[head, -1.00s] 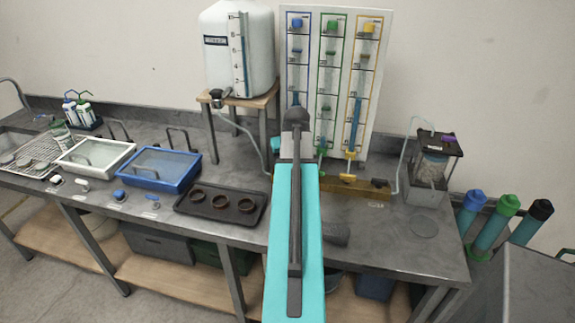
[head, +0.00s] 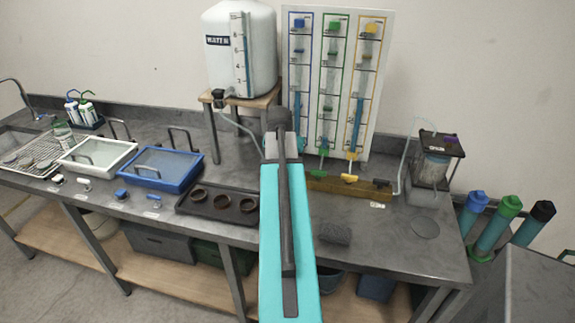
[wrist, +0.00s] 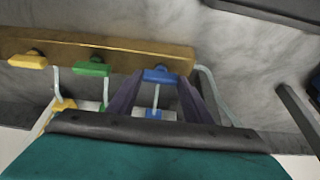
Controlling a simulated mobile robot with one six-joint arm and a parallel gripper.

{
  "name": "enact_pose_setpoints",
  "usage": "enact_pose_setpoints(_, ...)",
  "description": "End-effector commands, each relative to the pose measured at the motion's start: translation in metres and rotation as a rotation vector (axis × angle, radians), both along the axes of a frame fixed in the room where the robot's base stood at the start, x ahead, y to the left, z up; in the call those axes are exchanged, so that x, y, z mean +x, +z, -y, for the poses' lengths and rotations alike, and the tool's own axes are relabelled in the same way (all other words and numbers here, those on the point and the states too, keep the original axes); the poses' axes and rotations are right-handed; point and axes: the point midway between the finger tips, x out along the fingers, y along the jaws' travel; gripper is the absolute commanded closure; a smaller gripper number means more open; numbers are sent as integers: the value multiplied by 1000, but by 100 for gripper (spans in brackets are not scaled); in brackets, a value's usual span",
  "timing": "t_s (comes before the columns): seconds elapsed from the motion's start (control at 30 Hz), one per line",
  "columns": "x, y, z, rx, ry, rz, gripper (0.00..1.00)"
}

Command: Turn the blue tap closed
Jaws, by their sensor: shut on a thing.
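In the wrist view, the blue tap (wrist: 158,75) sits at the right part of a brass-coloured bar (wrist: 105,49). Its handle appears to lie roughly along the bar, like its neighbours. My gripper (wrist: 160,80) has one dark finger on each side of this handle and is shut on it. In the head view, my turquoise arm hides the blue tap and the fingers. A blue-edged gauge column (head: 299,80) stands on the white panel above that spot.
The green tap (wrist: 91,68) and yellow tap (wrist: 28,61) are close on the same bar. A white water tank (head: 240,50) on a wooden stand is at the left, its hose running to the bar.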

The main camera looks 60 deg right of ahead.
Motion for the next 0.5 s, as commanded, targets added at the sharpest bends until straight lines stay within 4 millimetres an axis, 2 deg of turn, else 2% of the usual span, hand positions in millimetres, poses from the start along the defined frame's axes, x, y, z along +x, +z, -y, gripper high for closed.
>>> enact_pose_setpoints(0.37,-2,1,3,-7,-9,-2,77)
enact_pose_setpoints(0.4,-2,1,3,-6,-9,-2,48)
enact_pose_setpoints(0.47,-2,1,2,-6,-8,-2,38)
enact_pose_setpoints(0.5,-2,1,2,-5,-8,-2,36)
